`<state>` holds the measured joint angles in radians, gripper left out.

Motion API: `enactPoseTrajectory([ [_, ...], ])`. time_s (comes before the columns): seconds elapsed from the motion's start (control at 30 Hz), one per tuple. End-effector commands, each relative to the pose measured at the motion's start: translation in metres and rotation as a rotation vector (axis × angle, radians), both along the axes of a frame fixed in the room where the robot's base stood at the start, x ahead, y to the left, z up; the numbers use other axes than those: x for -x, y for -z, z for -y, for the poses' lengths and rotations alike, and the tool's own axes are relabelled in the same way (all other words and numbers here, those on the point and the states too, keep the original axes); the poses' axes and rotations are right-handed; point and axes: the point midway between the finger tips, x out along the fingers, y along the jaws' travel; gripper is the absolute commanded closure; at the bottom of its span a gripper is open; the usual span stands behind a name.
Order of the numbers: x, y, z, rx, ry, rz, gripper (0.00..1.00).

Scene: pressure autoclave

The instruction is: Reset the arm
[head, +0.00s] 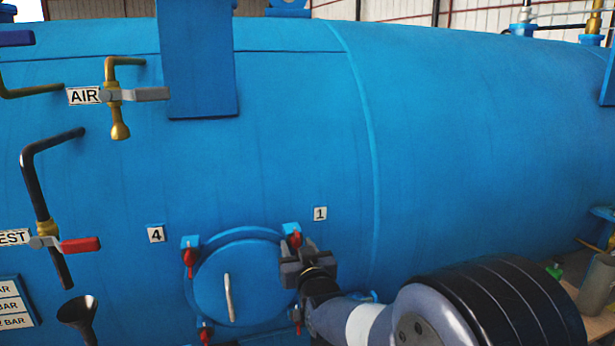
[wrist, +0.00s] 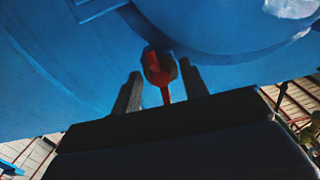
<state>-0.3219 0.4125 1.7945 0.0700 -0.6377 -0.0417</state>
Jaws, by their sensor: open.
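My gripper (head: 307,268) is in front of the blue autoclave (head: 440,160), at the upper right edge of its round hatch (head: 250,283). In the wrist view my two dark fingers (wrist: 158,90) are apart, with a red clamp handle (wrist: 157,68) showing between their tips. I cannot tell whether the fingers touch it. In the head view this red handle (head: 295,239) shows just above my gripper, below the label 1 (head: 320,213). My arm comes in from the lower right.
Another red handle (head: 189,260) is at the hatch's upper left. A silver hatch grip (head: 228,298) stands out from its face. Pipes with the AIR valve (head: 135,95) and a red-handled valve (head: 78,245) stick out at left. A table (head: 590,322) is at lower right.

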Motion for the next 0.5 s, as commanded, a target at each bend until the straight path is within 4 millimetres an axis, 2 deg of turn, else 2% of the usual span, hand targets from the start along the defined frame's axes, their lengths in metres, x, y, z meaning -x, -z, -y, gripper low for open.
enactPoseTrajectory([
  [0.17, -0.0124, -0.0002, -0.0033, 0.000, 0.000, -0.001, 0.58],
  [0.5, -0.0111, 0.0005, -0.0030, 0.016, 0.000, 0.005, 0.58],
])
